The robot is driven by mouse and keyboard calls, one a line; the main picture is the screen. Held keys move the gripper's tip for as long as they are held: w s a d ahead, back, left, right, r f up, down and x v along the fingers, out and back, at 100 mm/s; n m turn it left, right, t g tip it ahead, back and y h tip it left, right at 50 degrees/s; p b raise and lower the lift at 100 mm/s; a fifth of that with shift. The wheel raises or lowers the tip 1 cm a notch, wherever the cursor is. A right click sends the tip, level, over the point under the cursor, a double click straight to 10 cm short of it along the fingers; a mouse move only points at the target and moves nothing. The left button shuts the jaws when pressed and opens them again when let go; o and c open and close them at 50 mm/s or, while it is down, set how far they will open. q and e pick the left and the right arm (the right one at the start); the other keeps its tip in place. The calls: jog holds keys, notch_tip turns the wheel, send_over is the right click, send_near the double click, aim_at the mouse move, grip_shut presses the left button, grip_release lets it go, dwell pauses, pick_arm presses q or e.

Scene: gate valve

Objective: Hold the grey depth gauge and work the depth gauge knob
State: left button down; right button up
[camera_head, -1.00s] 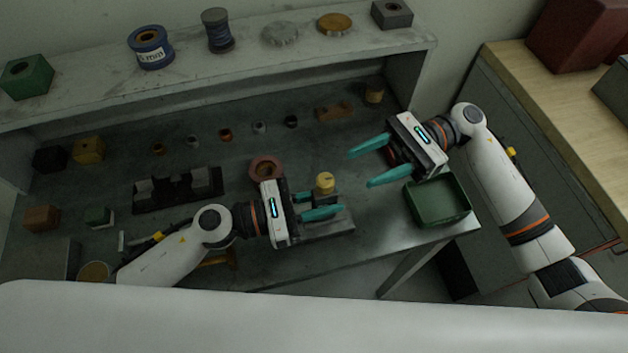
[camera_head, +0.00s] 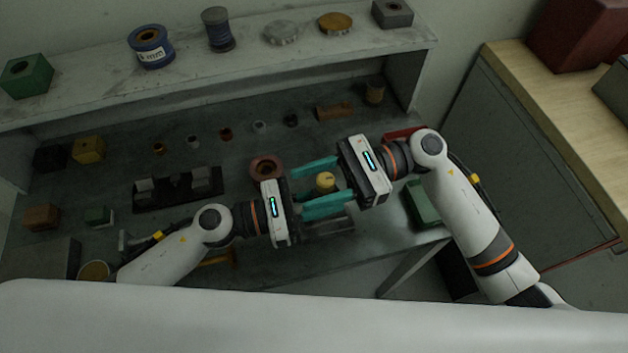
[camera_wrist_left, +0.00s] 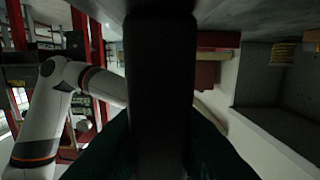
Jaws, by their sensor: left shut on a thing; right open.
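The grey depth gauge (camera_head: 330,228) stands near the table's front edge, with its yellow knob (camera_head: 325,181) on top. My left gripper (camera_head: 322,204) comes in from the left and is shut on the gauge body below the knob. Its fingers are largely covered by the right gripper's lower finger. My right gripper (camera_head: 299,190) is open. Its teal fingers point left and lie on either side of the knob in the head view, with visible gaps; contact cannot be seen. In the left wrist view, a dark upright block (camera_wrist_left: 160,90) fills the middle between the fingers.
A reddish ring (camera_head: 265,168) lies just behind my left gripper. A dark fixture (camera_head: 178,188) and several small parts lie to the left. A shelf (camera_head: 100,85) with spools runs along the back.

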pick_arm(q)
jog(key=shift+f, duration=0.1)
pick_arm(e)
jog(key=shift+a, duration=0.15)
jog(key=shift+c, duration=0.5)
jog(key=c, duration=0.9)
jog(key=shift+s+n+g+h, duration=0.1)
jog(key=shift+n+g+h, duration=0.25)
jog(key=shift+g, duration=0.25)
jog(key=o, duration=1)
jog(key=v, duration=1.2)
pick_arm(q)
jog(key=c, duration=1.2)
grip_release()
